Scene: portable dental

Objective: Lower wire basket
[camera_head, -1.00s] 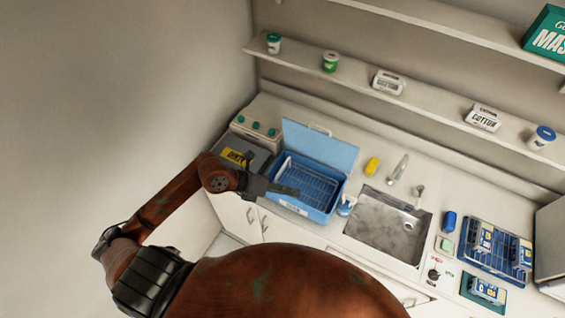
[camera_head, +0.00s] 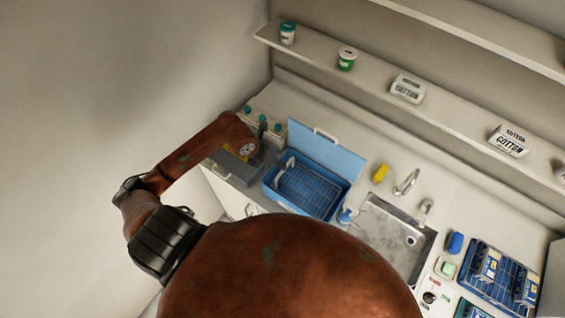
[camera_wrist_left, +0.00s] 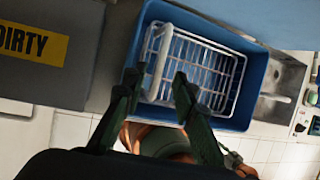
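The white wire basket (camera_wrist_left: 205,70) sits in the blue tub (camera_wrist_left: 258,75) in the left wrist view, with its white handle bar (camera_wrist_left: 160,62) at the left end. In the head view the basket (camera_head: 312,190) shows low inside the tub, whose light blue lid (camera_head: 325,152) stands open behind it. My left gripper (camera_wrist_left: 157,84) is open, its two dark fingers apart. In the picture the fingertips lie on either side of the handle's lower end. I cannot tell how far above it they are. My right gripper is not in view.
A grey box with a yellow DIRTY label (camera_wrist_left: 35,42) stands left of the tub. A sink (camera_head: 390,235) with taps is right of it. A yellow item (camera_head: 380,173) lies behind. A shelf (camera_head: 375,78) with cotton boxes runs above.

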